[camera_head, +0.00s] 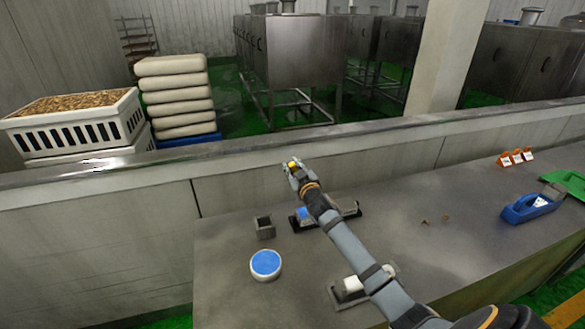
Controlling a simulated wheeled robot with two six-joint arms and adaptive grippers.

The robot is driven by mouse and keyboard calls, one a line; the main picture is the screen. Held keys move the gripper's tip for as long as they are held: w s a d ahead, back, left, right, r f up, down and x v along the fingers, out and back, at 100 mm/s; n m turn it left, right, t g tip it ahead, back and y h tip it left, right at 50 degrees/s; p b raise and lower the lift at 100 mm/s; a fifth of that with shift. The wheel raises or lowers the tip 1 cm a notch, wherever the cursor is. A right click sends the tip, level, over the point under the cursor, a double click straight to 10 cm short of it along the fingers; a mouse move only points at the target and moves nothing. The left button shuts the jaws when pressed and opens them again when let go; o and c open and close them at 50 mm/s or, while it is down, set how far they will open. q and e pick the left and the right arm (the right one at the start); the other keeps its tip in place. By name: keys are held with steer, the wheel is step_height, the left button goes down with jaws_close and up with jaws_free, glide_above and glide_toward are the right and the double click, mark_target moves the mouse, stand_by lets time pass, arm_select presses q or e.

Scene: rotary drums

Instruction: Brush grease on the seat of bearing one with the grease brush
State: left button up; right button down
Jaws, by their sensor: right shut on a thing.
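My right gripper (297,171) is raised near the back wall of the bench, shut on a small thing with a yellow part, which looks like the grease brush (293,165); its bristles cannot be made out. Below it, a dark stand (350,211) with a blue part (304,213) sits on the bench, partly hidden by my right arm. A second grey stand (337,296) with a white cylinder (353,284) is nearer, also partly covered by my arm. I cannot tell which is bearing one. A round tin with a blue top (265,264) stands at the left. My left gripper is out of view.
A small square grey holder (265,227) stands behind the tin. A blue dispenser (531,207), orange-and-white markers (515,158) and a green tray (568,183) are at the right. Small brown bits (425,221) lie mid-bench. A low metal wall (400,158) edges the back.

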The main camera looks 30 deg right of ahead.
step_height(320, 180, up, 3)
steer(key=p, duration=0.2)
steer(key=shift+p, duration=0.4)
steer(key=shift+f, duration=0.1)
